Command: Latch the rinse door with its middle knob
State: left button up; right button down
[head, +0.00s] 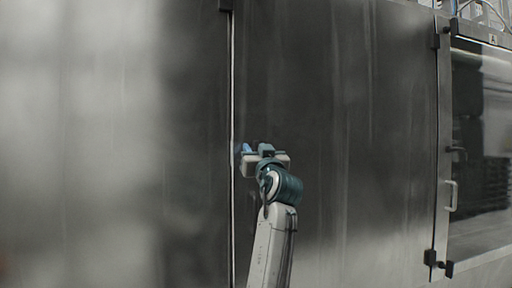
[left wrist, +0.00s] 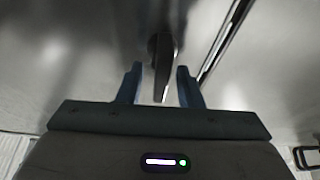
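A tall plain steel door (head: 330,110) fills the middle of the head view, with a bright seam along its left edge. My left gripper (head: 247,150) is at this seam, about mid-height, and covers what lies behind it. In the left wrist view a dark, lever-like knob (left wrist: 162,62) stands on the steel beside the seam. My left gripper (left wrist: 160,72) is open there, with one blue finger on each side of the knob and a visible gap on both sides. I cannot tell how deep the knob sits between the fingers. My right gripper is not in view.
A dark fitting (head: 225,5) sits on the seam at the top. The steel left of the seam is bare.

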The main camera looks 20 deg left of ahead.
pick_arm(q)
jog(key=shift+c, duration=0.4)
grip_shut()
jog(key=shift+m, duration=0.5)
jog(key=m+h+p, duration=0.1)
jog(key=m, duration=0.2)
jog(key=m+t+h+p, duration=0.1)
jog(key=m+h+p, duration=0.1)
jog(key=m, duration=0.1)
jog(key=shift+w+d+m+h, duration=0.15)
jog(key=shift+d+m+h, duration=0.05)
jog(key=shift+m+h, duration=0.1)
jog(key=shift+w+d+f+m+g+h+p, duration=0.1)
jog(key=shift+f+m+g+h+p, duration=0.2)
jog(key=shift+m+h+p, duration=1.15)
jog(key=shift+w+d+f+m+g+h+p, duration=0.1)
jog(key=shift+m+g+h+p, duration=0.3)
jog(key=shift+m+p, duration=2.3)
jog(key=shift+d+f+m+g+h+p, duration=0.15)
jog(key=shift+m+g+h+p, duration=0.45)
jog(key=shift+m, duration=2.65)
jog(key=shift+a+f+p, duration=0.1)
jog(key=shift+p, duration=0.2)
